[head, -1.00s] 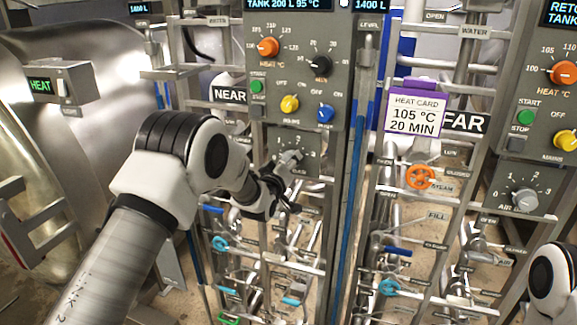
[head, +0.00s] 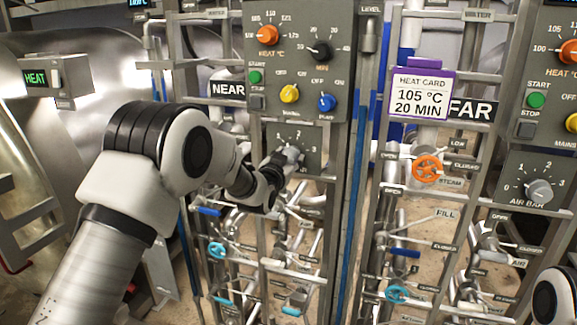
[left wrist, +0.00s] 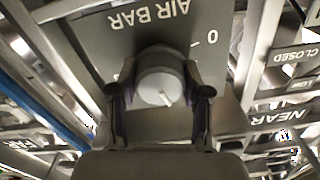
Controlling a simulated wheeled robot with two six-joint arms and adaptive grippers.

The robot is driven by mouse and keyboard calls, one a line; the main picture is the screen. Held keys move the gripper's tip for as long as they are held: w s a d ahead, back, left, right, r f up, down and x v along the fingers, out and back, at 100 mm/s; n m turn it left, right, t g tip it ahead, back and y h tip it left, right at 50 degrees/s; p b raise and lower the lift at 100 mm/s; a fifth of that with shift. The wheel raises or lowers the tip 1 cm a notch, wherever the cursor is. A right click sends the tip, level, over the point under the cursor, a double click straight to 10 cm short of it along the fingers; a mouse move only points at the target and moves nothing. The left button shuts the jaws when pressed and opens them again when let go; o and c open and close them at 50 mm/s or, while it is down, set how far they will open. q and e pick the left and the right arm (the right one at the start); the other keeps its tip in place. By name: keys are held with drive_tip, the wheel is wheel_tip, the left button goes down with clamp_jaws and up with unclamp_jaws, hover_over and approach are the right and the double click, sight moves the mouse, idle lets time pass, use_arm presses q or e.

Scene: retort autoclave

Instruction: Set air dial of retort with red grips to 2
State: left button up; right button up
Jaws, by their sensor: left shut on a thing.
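The grey air dial (left wrist: 158,86) shows in the left wrist view under the upside-down words AIR BAR. It is on the NEAR panel, and in the head view my gripper mostly covers it. My left gripper (head: 288,158) is shut on this dial, one finger on each side, as the left wrist view shows (left wrist: 160,104). The dial's pale pointer line points down and slightly right there, which seems to be between 1 and 2 on the scale. A bit of red (head: 16,268) shows at the left edge by the steel retort (head: 120,75). My right gripper is out of view.
Above the dial are the blue knob (head: 326,102), yellow knob (head: 289,94) and orange heat knob (head: 268,35). Pipes and turquoise valves (head: 217,250) lie below. The FAR panel has its own air dial (head: 540,190). A purple heat card (head: 421,93) hangs between the panels.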

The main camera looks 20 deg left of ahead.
use_arm(q)
drive_tip(key=m+b, duration=0.2)
drive_tip(key=m, duration=0.1)
drive_tip(key=shift+f+m, duration=0.1)
drive_tip(key=shift+m, duration=0.2)
drive_tip(key=shift+m+b, duration=0.5)
drive_tip(key=shift+m, duration=0.7)
drive_tip(key=o, duration=1.2)
drive_tip(key=shift+c, duration=0.2)
drive_tip(key=s, duration=1.2)
drive_tip(key=shift+a, duration=0.15)
